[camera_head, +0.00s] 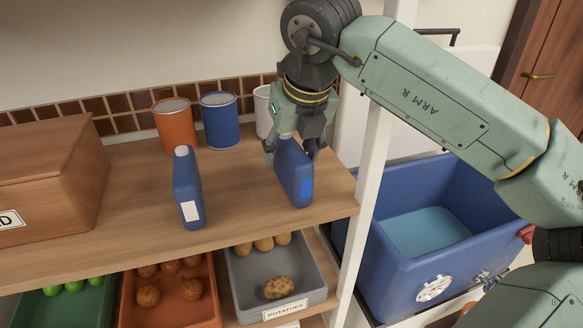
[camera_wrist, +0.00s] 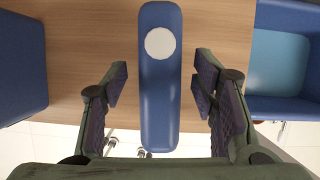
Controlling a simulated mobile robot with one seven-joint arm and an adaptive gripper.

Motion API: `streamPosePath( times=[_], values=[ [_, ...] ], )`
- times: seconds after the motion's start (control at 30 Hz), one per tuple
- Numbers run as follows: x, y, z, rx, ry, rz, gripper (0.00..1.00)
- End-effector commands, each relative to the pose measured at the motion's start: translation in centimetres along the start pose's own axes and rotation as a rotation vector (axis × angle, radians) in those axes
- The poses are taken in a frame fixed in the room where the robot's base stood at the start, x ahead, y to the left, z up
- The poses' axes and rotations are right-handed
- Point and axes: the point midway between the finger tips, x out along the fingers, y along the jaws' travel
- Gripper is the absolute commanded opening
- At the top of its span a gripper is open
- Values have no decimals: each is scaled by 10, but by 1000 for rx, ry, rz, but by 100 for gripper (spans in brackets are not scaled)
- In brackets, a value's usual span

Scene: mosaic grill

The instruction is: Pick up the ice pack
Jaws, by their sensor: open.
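Two flat blue packs stand upright on the wooden shelf. The left pack (camera_head: 188,190) has a white cap and a white label. The right pack (camera_head: 296,180) has a brighter blue label, and its top is partly hidden by my gripper (camera_head: 292,152). My gripper points down over the right pack, with its fingers open on either side of the top. In the wrist view this pack (camera_wrist: 160,100) with its round white cap lies between the two open fingers (camera_wrist: 160,85). Gaps show on both sides.
Orange (camera_head: 176,126) and blue (camera_head: 220,120) cans stand behind. A wooden box (camera_head: 45,170) is at left. A white post (camera_head: 370,165) and a blue cooler (camera_head: 400,270) are at right. A grey potato bin (camera_head: 318,262) sits below. Shelf between the packs is clear.

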Motion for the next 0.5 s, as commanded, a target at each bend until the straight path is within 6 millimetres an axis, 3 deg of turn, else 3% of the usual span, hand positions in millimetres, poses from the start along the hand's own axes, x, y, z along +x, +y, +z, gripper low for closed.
streamPosePath(
  times=[0.37,0.5],
  values=[
    [1,0,0,0,0,0,53],
    [1,0,0,0,0,0,44]
  ],
)
